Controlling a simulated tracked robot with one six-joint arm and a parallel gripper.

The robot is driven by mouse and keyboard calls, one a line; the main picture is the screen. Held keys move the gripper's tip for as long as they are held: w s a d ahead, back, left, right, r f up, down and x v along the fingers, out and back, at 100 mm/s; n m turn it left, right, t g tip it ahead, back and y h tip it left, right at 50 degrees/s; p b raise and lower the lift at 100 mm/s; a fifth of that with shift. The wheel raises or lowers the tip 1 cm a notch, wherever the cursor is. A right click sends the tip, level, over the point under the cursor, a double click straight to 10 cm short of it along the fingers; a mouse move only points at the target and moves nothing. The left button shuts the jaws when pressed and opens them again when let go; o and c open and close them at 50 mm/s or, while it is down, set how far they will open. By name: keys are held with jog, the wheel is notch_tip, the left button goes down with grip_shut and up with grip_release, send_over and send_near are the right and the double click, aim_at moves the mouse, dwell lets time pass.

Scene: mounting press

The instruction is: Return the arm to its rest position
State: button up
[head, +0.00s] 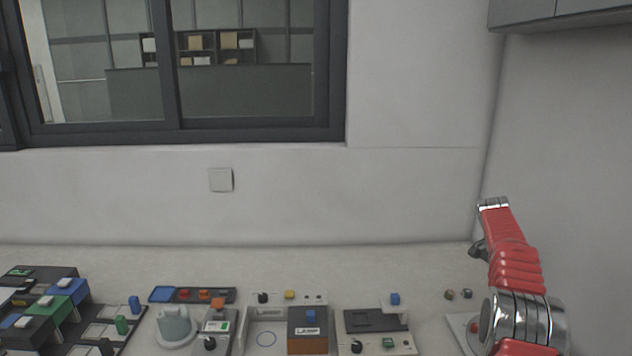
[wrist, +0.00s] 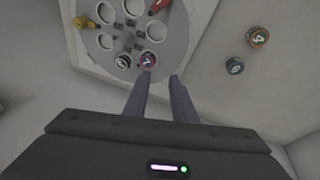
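My arm (head: 515,265) is red with silver joints and rises at the right side of the head view. In the wrist view my gripper (wrist: 161,75) shows two dark fingers with a clear gap between them and nothing held. The left fingertip appears just below a small red-topped round piece (wrist: 148,60) in the picture. That piece is at the edge of a grey round plate (wrist: 104,62) with several ringed openings. I cannot tell how far the fingertips are above it. In the head view the fingers are not clearly visible.
Two loose round pieces, one green-and-orange (wrist: 258,37) and one bluish (wrist: 235,66), lie right of the plate. A wall (head: 570,150) stands close right of my arm.

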jog(key=s+a+r+n, duration=0.1)
jog(key=a+n, duration=0.1)
jog(key=a, duration=0.1)
jog(key=s+a+n, duration=0.1)
jog(key=a+n, duration=0.1)
jog(key=s+a+r+n+t+y, duration=0.1)
jog(key=s+a, duration=0.1)
jog(key=a, duration=0.1)
jog(key=shift+a+r+n, duration=0.3)
jog(key=shift+a+n, duration=0.05)
jog(key=shift+n, duration=0.05)
jog(key=s+a+r+n+t, duration=0.2)
jog(key=s+a+r+n, duration=0.1)
jog(key=s+a, duration=0.6)
jog(key=s+a+r+n+t+y, duration=0.1)
jog(key=s+a+r+n+t, duration=0.1)
jog(key=s+a, duration=0.8)
jog(key=s+a+r+n+t+y, duration=0.1)
jog(key=s+a+r+n, duration=0.3)
jog(key=s+a, duration=0.5)
jog(key=s+n+t, duration=0.1)
jog(key=s, duration=0.6)
jog(key=shift+a+r, duration=0.25)
jog(key=shift+a, duration=0.05)
